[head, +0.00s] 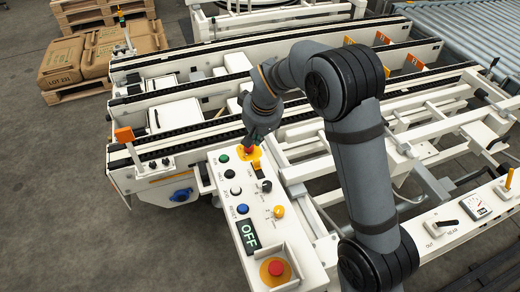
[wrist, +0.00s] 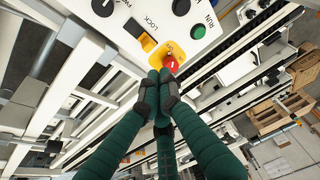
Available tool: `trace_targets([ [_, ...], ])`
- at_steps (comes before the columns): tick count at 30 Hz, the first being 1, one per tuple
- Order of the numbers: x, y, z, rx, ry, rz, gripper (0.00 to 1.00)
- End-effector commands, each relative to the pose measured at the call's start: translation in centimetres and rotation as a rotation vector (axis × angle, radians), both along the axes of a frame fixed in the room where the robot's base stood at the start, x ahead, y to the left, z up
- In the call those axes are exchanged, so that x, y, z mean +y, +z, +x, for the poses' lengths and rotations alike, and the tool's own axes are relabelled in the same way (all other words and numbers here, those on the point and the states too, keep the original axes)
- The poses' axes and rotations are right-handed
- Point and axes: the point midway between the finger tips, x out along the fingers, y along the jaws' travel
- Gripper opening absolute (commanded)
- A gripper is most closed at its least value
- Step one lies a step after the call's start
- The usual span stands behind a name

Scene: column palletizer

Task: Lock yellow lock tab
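The yellow lock tab (wrist: 148,42) shows in the wrist view beside a black block and the word LOCK. In the head view the tab (head: 258,174) is small, on the upper part of the white control panel (head: 222,181). A red knob (wrist: 170,63) on a yellow plate (wrist: 171,50) is next to it. My gripper (wrist: 160,82) has its dark fingertips together with nothing visible between them. They are close to the red knob; I cannot tell whether they touch it. In the head view my gripper (head: 254,139) is over the panel's top end and partly covers the red knob.
The panel carries green (head: 223,158), black, white and blue (head: 242,208) buttons, a yellow knob (head: 279,211), an OFF display (head: 248,235) and a red stop button (head: 275,268). White conveyor frames surround it.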

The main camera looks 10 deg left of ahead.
Motion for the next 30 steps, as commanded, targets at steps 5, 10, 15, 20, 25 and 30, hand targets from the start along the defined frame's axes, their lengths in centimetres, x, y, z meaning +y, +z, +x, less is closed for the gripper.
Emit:
trace_targets([
  [5,0.0,0.0,0.0,0.000,0.000,0.000,0.00],
  [10,0.1,-1.0,0.3,0.001,0.000,-0.002,0.00],
  [15,0.5,-3.6,1.0,0.004,0.000,-0.003,0.00],
  [20,0.9,-6.2,1.9,0.003,0.000,-0.003,0.00],
  [25,1.3,-8.3,2.5,0.003,-0.001,-0.001,0.00],
  [30,1.5,-9.3,2.9,0.000,-0.001,0.000,0.00],
])
